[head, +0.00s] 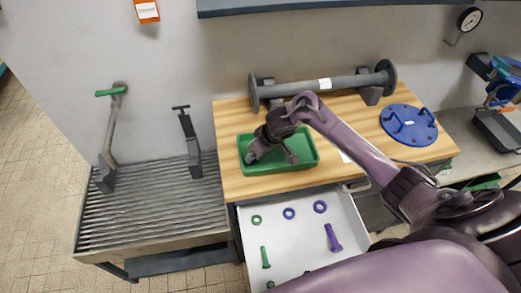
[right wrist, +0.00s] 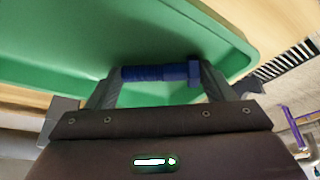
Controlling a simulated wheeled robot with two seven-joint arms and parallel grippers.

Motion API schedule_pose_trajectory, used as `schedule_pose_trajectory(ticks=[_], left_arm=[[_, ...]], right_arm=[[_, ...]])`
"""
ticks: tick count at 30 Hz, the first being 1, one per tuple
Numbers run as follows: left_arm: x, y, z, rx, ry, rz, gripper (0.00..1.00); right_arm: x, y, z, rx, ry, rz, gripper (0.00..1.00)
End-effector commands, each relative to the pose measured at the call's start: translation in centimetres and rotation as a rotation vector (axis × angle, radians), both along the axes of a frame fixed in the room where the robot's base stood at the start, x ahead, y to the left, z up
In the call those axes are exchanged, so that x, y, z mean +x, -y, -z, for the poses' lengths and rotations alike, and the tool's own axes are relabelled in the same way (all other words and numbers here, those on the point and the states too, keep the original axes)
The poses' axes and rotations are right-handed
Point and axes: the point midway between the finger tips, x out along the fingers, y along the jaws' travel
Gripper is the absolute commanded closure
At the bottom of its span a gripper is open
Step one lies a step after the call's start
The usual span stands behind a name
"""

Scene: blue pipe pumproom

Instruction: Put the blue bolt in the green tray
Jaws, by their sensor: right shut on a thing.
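The green tray (head: 304,166) sits on the wooden tabletop, left of its middle. My right gripper (head: 271,155) is low over the left part of the tray. In the right wrist view, my right gripper is shut on the blue bolt (right wrist: 155,73), which lies crosswise between the fingers with its head at the right. The tray (right wrist: 60,60) fills the area behind it there. I cannot tell whether the bolt touches the tray floor. The bolt is hidden by the gripper in the head view. My left gripper is not in view.
An open white drawer (head: 293,238) below the tabletop holds green, blue and purple rings, a green bolt (head: 265,257) and a purple bolt (head: 333,238). A grey flanged pipe (head: 300,88) lies behind the tray. A blue disc (head: 408,124) is at the right.

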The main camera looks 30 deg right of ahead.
Motion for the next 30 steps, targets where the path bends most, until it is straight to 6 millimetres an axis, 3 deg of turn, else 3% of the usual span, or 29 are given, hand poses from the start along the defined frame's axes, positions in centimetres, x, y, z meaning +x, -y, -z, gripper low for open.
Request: schedule_pose_trajectory(ticks=[6,7,9,20,30], left_arm=[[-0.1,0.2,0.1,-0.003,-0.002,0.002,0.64],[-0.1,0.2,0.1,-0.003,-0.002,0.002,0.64],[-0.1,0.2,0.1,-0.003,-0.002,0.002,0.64],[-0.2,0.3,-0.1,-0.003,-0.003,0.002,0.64],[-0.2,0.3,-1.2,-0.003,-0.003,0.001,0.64]], right_arm=[[0.0,0.0,0.3,0.0,0.0,0.0,0.54],[0.0,0.0,0.3,-0.001,-0.001,-0.001,0.22],[0.0,0.0,0.3,-0.001,-0.001,-0.001,0.15],[-0.1,0.0,-0.5,0.001,0.002,0.0,0.15],[-2.5,0.9,-6.8,-0.003,0.004,-0.003,0.15]])
